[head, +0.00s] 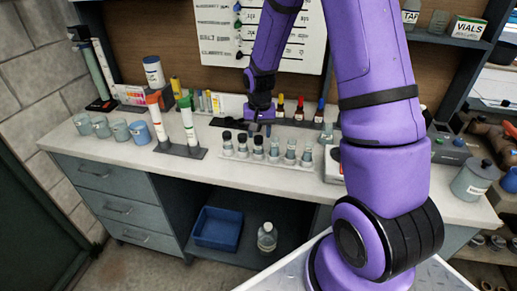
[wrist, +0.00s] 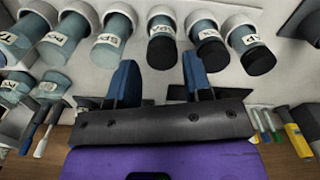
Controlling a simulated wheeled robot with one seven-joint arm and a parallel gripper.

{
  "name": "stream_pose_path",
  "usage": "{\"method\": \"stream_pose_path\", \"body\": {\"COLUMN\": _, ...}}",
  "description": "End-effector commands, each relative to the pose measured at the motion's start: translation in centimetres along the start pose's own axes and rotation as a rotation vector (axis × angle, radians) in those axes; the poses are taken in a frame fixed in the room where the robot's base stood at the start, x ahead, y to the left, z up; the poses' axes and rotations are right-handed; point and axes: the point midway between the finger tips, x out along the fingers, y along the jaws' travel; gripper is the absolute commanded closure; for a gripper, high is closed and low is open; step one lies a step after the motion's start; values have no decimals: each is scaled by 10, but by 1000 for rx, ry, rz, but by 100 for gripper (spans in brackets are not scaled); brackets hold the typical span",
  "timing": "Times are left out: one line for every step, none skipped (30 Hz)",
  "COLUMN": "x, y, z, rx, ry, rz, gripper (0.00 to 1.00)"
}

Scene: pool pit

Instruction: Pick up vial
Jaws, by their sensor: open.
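Several small labelled vials stand in a row in a white rack (head: 240,158) on the bench. The left ones have black caps, such as the vial (head: 258,146); the right ones look pale grey-blue on top, such as the vial (head: 290,150). My gripper (head: 262,128) is just behind the row, pointing down. In the wrist view my gripper (wrist: 160,80) shows two blue fingers, apart and with nothing between them. A black-capped vial (wrist: 162,48) marked "SPA" stands just beyond the gap, apart from the fingers. Other vials stand close on both sides.
Dropper bottles with red, yellow and blue tops (head: 299,108) stand behind the rack. Two tall white tubes (head: 188,122) in a dark stand are at its left, beside grey-blue cups (head: 101,127). A blue tray (head: 217,228) and a bottle (head: 267,238) sit on the shelf below.

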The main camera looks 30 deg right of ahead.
Motion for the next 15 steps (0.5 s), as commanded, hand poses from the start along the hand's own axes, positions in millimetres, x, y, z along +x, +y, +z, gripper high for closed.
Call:
{"method": "stream_pose_path", "body": {"x": 2, "y": 0, "z": 0, "rx": 0, "ry": -1, "rz": 0, "gripper": 54}}
{"method": "stream_pose_path", "body": {"x": 4, "y": 0, "z": 0, "rx": 0, "ry": -1, "rz": 0, "gripper": 54}}
{"method": "stream_pose_path", "body": {"x": 7, "y": 0, "z": 0, "rx": -1, "ry": -2, "rz": 1, "gripper": 54}}
{"method": "stream_pose_path", "body": {"x": 10, "y": 0, "z": 0, "rx": -1, "ry": -2, "rz": 1, "gripper": 54}}
{"method": "stream_pose_path", "body": {"x": 13, "y": -1, "z": 1, "rx": -1, "ry": -3, "rz": 1, "gripper": 54}}
{"method": "stream_pose_path", "body": {"x": 19, "y": -1, "z": 1, "rx": 0, "ry": -3, "rz": 1, "gripper": 54}}
{"method": "stream_pose_path", "body": {"x": 23, "y": -2, "z": 1, "rx": 1, "ry": -4, "rz": 1, "gripper": 54}}
{"method": "stream_pose_path", "body": {"x": 28, "y": -2, "z": 1, "rx": 1, "ry": -4, "rz": 1, "gripper": 54}}
{"method": "stream_pose_path", "body": {"x": 34, "y": -3, "z": 1, "rx": 1, "ry": -4, "rz": 1, "gripper": 54}}
{"method": "stream_pose_path", "body": {"x": 37, "y": -3, "z": 1, "rx": 0, "ry": -3, "rz": 1, "gripper": 54}}
{"method": "stream_pose_path", "body": {"x": 41, "y": -2, "z": 1, "rx": 0, "ry": -3, "rz": 1, "gripper": 54}}
{"method": "stream_pose_path", "body": {"x": 45, "y": -2, "z": 1, "rx": 0, "ry": -2, "rz": 1, "gripper": 54}}
{"method": "stream_pose_path", "body": {"x": 48, "y": -2, "z": 1, "rx": -1, "ry": -2, "rz": 1, "gripper": 54}}
{"method": "stream_pose_path", "body": {"x": 49, "y": -2, "z": 0, "rx": 0, "ry": -2, "rz": 1, "gripper": 54}}
{"method": "stream_pose_path", "body": {"x": 51, "y": -3, "z": 0, "rx": 0, "ry": -1, "rz": 1, "gripper": 54}}
